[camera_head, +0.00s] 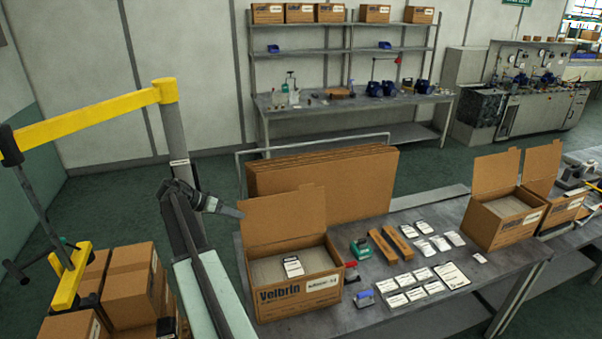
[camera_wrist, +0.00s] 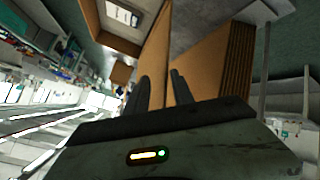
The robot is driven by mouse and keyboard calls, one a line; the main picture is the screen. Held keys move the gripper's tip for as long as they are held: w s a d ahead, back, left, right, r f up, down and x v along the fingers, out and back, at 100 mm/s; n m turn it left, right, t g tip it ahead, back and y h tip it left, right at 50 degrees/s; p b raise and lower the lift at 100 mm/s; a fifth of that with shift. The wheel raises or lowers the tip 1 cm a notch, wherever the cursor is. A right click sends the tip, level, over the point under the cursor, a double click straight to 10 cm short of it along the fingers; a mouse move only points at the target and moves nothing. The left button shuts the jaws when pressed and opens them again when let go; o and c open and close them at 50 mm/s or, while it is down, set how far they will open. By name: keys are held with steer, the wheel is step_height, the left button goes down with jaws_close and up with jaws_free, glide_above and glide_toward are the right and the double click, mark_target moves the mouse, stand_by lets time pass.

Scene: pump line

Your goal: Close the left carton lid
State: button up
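The left carton (camera_head: 290,308) is an open brown box on the near bench, with a grey insert and a small white card inside. Its lid (camera_head: 283,215) stands up at the back, leaning backward. My gripper (camera_head: 238,212) is at the left edge of this lid, near its upper part. In the wrist view my gripper (camera_wrist: 160,77) shows two dark fingers apart. The lid (camera_wrist: 156,45) shows edge-on beyond and between the fingertips. I cannot tell whether they touch it.
Flat brown cardboard (camera_head: 340,172) stands upright behind the left carton; it also shows in the wrist view (camera_wrist: 225,62). Two more open cartons (camera_head: 505,220) (camera_head: 560,215) are at the right. White cards, brown blocks and a green device (camera_head: 361,247) lie on the bench (camera_head: 450,210).

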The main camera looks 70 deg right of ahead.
steer(key=s+d+r+m+g+p, duration=0.1)
steer(key=s+d+r+m+g, duration=0.2)
steer(key=s+d, duration=0.35)
steer(key=s+d+r+m+g+p, duration=0.1)
steer(key=s+d+r+m, duration=0.2)
steer(key=s+d+r, duration=0.4)
steer(key=s+d+f+b, duration=0.3)
steer(key=s+d+f, duration=0.1)
steer(key=d, duration=0.1)
steer(key=shift+s+f, duration=0.25)
steer(key=shift+a, duration=0.1)
jaws_close()
